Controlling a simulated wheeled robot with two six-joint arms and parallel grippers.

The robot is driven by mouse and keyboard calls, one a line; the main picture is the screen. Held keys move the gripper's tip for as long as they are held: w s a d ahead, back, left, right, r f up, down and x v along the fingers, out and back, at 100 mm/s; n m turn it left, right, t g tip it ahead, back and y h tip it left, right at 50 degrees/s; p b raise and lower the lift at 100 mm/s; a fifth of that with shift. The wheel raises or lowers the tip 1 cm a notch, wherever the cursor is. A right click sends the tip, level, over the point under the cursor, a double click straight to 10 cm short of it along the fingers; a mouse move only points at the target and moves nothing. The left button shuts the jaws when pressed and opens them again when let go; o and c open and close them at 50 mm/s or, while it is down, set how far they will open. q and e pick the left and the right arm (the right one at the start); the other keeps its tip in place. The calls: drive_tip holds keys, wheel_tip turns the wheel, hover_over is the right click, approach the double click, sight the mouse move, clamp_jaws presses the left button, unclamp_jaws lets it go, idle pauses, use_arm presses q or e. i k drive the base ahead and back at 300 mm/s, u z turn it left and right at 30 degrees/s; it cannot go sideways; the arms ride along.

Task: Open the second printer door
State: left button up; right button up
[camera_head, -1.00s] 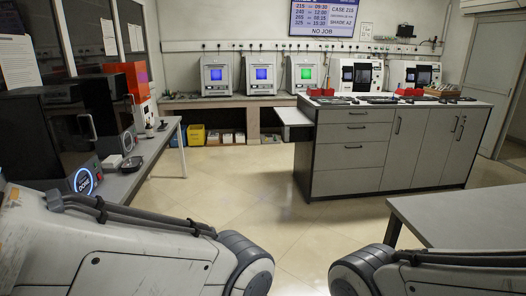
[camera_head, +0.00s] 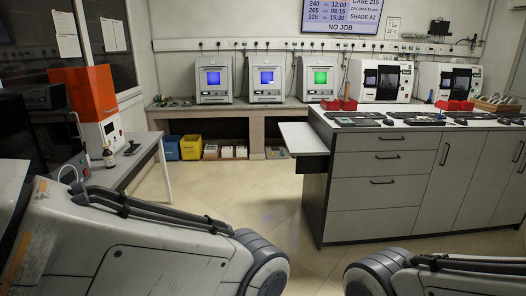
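Three white printers stand in a row on the back bench. The left printer (camera_head: 213,80) has a blue screen, the middle one (camera_head: 267,79) a blue screen, and the right one (camera_head: 319,78) a green screen. Their doors look shut. Counted from the left, the middle printer is the second. My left arm comes in from the lower left and my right arm from the lower right. Both grippers are out of the picture. The printers are well beyond my arms, across open floor.
A grey cabinet island (camera_head: 395,180) with a pull-out shelf (camera_head: 303,138) stands ahead on the right. Two white machines (camera_head: 380,80) (camera_head: 447,82) stand behind it. An orange-topped machine (camera_head: 92,105) is on the left table (camera_head: 137,160). Bins (camera_head: 191,147) sit under the back bench. Floor between is clear.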

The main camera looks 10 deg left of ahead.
sight(50, 113)
drive_tip(key=u, duration=0.3)
drive_tip(key=i, duration=2)
drive_tip(key=u, duration=1.35)
drive_tip(key=i, duration=1.75)
drive_tip(key=u, duration=0.65)
